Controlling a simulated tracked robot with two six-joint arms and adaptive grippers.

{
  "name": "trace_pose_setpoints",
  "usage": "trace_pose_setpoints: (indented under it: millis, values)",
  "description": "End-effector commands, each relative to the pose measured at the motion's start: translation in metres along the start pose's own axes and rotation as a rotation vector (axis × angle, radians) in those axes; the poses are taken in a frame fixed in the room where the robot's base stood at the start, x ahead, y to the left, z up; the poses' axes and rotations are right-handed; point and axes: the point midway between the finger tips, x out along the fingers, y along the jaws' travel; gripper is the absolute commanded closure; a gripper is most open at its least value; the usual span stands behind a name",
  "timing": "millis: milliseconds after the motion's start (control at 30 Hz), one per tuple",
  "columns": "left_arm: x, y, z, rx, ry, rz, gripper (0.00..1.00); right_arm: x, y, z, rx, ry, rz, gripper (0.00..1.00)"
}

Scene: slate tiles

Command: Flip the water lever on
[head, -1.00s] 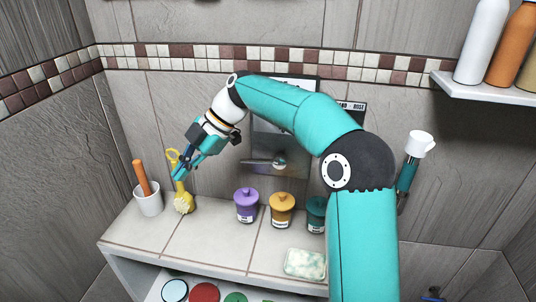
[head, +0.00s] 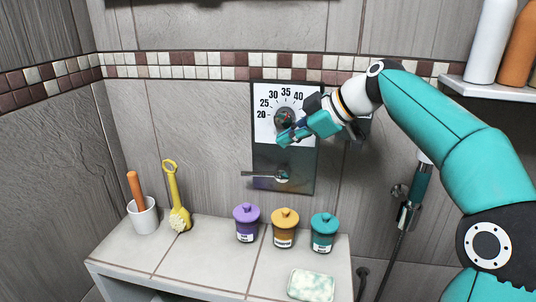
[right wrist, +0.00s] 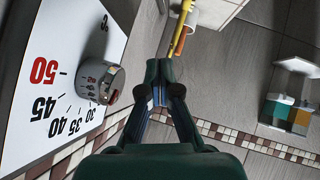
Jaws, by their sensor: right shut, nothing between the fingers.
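A dark, shiny control panel (head: 299,158) is on the tiled back wall. The water lever (head: 281,176) sits low on it, a round hub with a thin handle pointing left, roughly level. Above it is a white temperature dial plate with a round knob (head: 285,119); the knob also shows in the right wrist view (right wrist: 99,82). My right gripper (head: 281,141) is shut and empty. In the head view it is in front of the panel, below the knob and above the lever. In the right wrist view my fingers (right wrist: 158,68) appear beside the knob, apart from it.
Purple (head: 246,223), amber (head: 284,228) and teal (head: 323,233) jars stand on the ledge below the panel. A yellow brush (head: 179,215) and a white cup (head: 143,216) are at left. A hand shower (head: 414,190) hangs at right. Bottles (head: 491,42) stand on a shelf upper right.

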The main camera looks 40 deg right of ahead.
Motion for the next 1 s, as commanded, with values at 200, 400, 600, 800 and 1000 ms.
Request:
trace_pose_setpoints:
  millis: [200,400,600,800,1000]
  values:
    - [0.0,0.0,0.0,0.0,0.0,0.0,0.6,0.026,-0.002,-0.001,-0.002,0.0,-0.006,1.0]
    - [-0.002,0.001,0.0,0.0,0.0,0.0,0.6,0.067,-0.002,-0.001,-0.001,0.0,-0.009,1.0]
    - [-0.004,0.002,0.0,0.0,0.0,0.0,0.6,0.105,-0.002,0.004,0.0,-0.002,-0.006,1.0]
    - [-0.004,0.001,0.0,0.0,0.0,0.0,0.6,0.121,-0.001,0.022,-0.002,-0.001,-0.003,1.0]
    - [-0.004,0.001,0.0,0.0,0.0,0.0,0.6,0.127,-0.001,0.027,-0.002,0.001,-0.003,1.0]
